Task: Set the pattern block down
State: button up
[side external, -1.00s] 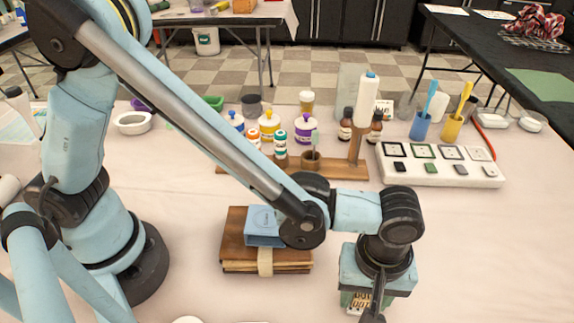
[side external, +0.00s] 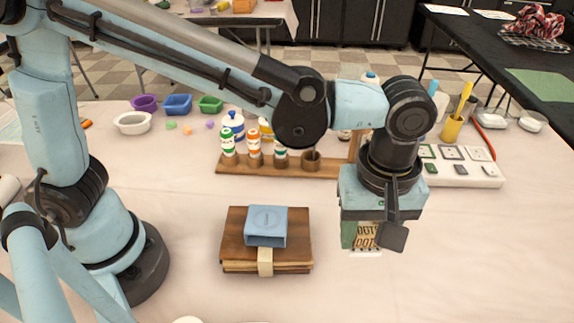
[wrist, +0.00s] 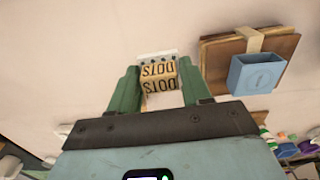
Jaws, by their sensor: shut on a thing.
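The pattern block (side external: 367,232) is a small tan block with dark "DOTS" lettering and a pale, dotted edge at its lower end. It also shows in the wrist view (wrist: 158,78), between the two green fingers. My gripper (wrist: 159,88) is shut on it, pointing down, and shows in the side view (side external: 370,240) right of the wooden box. The block looks held above the pale tablecloth; its exact height is hard to tell. Part of it is hidden by a finger and a dark plate.
A brown wooden box (side external: 232,243) with a blue holder (side external: 266,228) on top stands left of my gripper. A wooden rack (side external: 240,168) with paint bottles stands behind, and a white tray (side external: 480,176) of stamps at back right. The cloth right of my gripper is clear.

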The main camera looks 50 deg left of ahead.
jog(key=w+a+n, duration=0.4)
jog(key=a, duration=0.7)
jog(key=n, duration=1.3)
send_over(177, 157)
notch_tip(177, 157, down, 6)
jog(key=shift+f, duration=2.1)
jog(key=shift+f, duration=0.1)
jog(key=o, duration=1)
jog(key=shift+o, duration=0.2)
